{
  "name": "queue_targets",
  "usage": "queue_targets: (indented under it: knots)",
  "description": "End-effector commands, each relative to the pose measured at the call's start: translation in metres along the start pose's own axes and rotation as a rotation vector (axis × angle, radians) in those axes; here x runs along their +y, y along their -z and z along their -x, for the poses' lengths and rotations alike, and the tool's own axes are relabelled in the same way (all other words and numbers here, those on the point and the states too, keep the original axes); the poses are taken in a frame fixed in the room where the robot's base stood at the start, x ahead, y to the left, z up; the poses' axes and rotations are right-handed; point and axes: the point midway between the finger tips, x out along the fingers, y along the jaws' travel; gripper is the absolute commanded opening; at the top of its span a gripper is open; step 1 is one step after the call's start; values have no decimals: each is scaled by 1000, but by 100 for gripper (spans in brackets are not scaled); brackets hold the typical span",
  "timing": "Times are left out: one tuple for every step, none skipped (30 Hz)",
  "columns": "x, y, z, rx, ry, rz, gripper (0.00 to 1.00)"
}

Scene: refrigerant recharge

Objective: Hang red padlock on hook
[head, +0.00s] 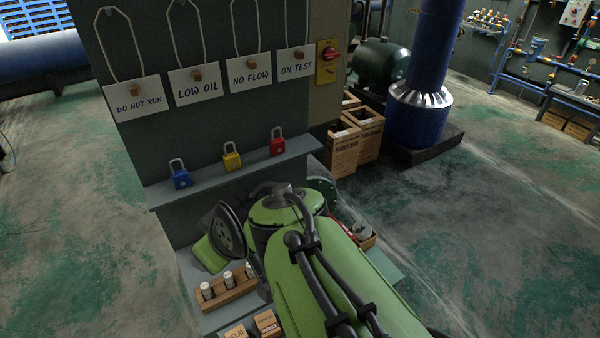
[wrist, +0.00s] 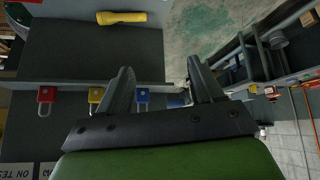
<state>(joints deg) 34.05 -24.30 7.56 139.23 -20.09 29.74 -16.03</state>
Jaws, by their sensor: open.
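The red padlock (head: 278,145) stands upright, shackle up, at the right end of a row on a grey shelf (head: 238,171) in the head view. It also shows at the left of the wrist view (wrist: 46,98). I cannot clearly make out a hook; a small brown peg or block (head: 299,55) shows at the ON TEST sign and similar ones at the other signs. My gripper (wrist: 161,68) is open and empty in the wrist view. Its fingers appear near the blue padlock (wrist: 142,98), well to the right of the red one. My arm hides the gripper in the head view.
Yellow (head: 231,158) and blue (head: 180,175) padlocks share the shelf. Signs hang on cords above. A red rotary switch (head: 328,54) is right of them. A yellow flashlight (wrist: 121,17) lies on a lower surface. Wooden crates (head: 344,150) stand right of the panel.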

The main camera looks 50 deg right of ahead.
Motion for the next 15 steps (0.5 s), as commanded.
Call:
queue_targets:
  knots:
    - [10, 0, -15, 15, -1, -10, 66]
    - [16, 2, -22, 29, 0, -12, 66]
    - [25, 4, -31, 51, 2, -16, 66]
    - [32, 6, -38, 71, 3, -19, 66]
    - [41, 8, -45, 93, 3, -25, 66]
    - [55, 10, -55, 129, 2, -36, 66]
    - [66, 11, -62, 160, -1, -46, 66]
    - [80, 12, -69, 197, -5, -60, 66]
    - [101, 12, -77, 252, -17, -81, 66]
    - [118, 11, -81, 301, -32, -99, 66]
    - [136, 9, -84, 350, -49, -120, 66]
    - [161, 6, -84, 420, -79, -149, 66]
    - [179, 2, -82, 471, -105, -169, 66]
    - [197, -2, -80, 521, -134, -190, 66]
    - [217, -8, -74, 580, -171, -214, 66]
